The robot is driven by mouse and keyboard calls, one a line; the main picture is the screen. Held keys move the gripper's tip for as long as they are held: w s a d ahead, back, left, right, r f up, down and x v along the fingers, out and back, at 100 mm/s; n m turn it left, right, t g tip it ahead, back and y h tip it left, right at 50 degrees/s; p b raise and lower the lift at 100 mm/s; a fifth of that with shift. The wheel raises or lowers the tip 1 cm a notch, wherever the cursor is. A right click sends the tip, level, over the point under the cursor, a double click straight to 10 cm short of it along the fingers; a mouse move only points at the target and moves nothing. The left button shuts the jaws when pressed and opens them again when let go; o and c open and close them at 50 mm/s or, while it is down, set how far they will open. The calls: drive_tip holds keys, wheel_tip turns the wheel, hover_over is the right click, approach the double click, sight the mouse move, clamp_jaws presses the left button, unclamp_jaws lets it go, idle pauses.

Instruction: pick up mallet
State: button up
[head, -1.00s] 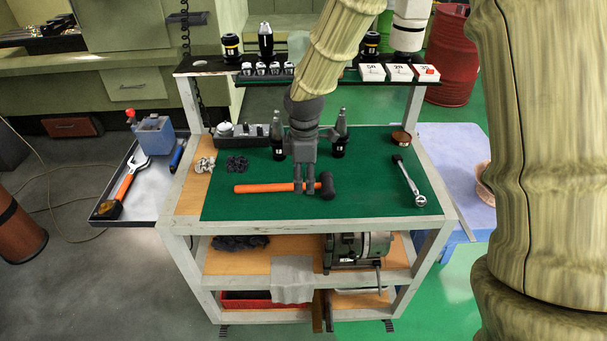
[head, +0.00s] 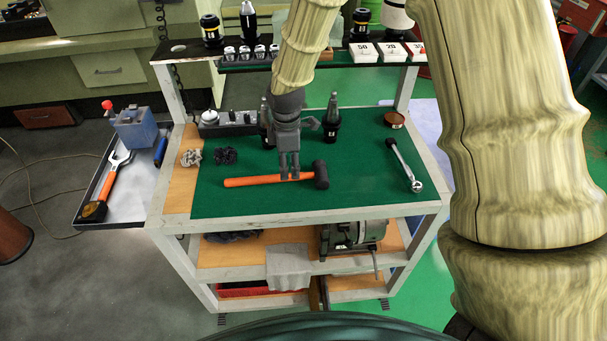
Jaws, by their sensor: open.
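The mallet lies on the green mat (head: 240,201) on top of the tooling cart. Its orange handle (head: 250,181) points left and its dark head (head: 321,175) is at the right. My gripper (head: 289,177) points down over the handle, close to the head. Its two fingers are a little apart, with their tips at the handle. I cannot tell from this view whether the tips straddle the handle or stay just above it. The fingers hide a short piece of the handle.
A ratchet wrench (head: 404,164) lies at the right, below a small brown bowl (head: 394,120). Tool holders (head: 326,125) stand just behind my gripper. A grey block (head: 228,121) and dark chain-like pile (head: 225,156) are at the left. The mat's front is clear.

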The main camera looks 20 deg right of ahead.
sight(276, 179)
drive_tip(key=shift+w+d+f+p, duration=0.15)
drive_tip(key=shift+f+p, duration=0.3)
drive_tip(key=shift+f, duration=0.25)
drive_tip(key=shift+w+d+f+p, duration=0.15)
drive_tip(key=shift+f+p, duration=0.3)
drive_tip(key=shift+f, duration=0.25)
drive_tip(key=shift+f+p, duration=0.3)
drive_tip(key=shift+f, duration=0.9)
clamp_jaws()
